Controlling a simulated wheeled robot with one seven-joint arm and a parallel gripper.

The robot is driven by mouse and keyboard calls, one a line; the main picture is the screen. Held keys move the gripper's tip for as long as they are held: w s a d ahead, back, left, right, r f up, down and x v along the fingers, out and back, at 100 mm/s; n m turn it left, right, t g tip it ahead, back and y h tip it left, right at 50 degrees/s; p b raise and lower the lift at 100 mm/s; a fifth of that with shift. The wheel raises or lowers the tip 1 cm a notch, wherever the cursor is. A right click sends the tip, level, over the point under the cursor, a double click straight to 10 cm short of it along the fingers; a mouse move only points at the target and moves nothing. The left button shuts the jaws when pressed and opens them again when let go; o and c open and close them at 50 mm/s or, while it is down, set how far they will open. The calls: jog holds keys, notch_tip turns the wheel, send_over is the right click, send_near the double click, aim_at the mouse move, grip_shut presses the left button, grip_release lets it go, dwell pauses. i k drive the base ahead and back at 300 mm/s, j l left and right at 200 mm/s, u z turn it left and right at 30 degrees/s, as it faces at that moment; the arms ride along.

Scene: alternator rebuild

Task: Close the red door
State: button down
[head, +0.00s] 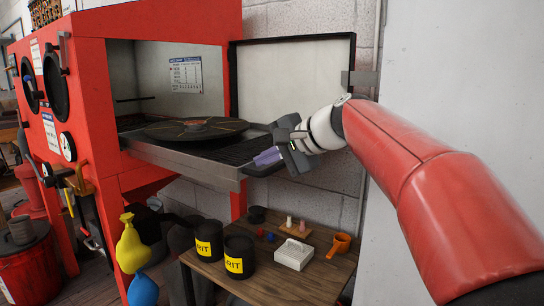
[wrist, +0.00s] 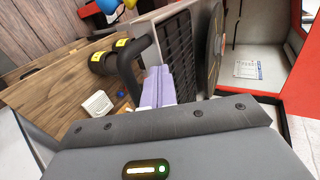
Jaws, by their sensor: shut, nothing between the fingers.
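The red blast cabinet (head: 170,20) stands open on its right side. Its door (head: 295,80) is swung wide open against the block wall and shows a pale inner face in a black frame; its outer face is hidden. My gripper (head: 268,157) is shut and empty, with lilac fingers that also show in the wrist view (wrist: 158,88). It is in front of and below the door, beside the outer end of the pulled-out grate (head: 180,152). I cannot tell whether the fingers touch the grate. In the wrist view, the open cabinet interior (wrist: 260,45) is at the right.
A round turntable (head: 195,129) sits on the grate, which juts from the opening. A pale wall panel (head: 440,70) stands at the right.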

aim_at(272, 78)
jog(key=i+j, duration=0.2)
jog(key=j, duration=0.15)
jog(key=i+j, duration=0.4)
jog(key=j, duration=0.25)
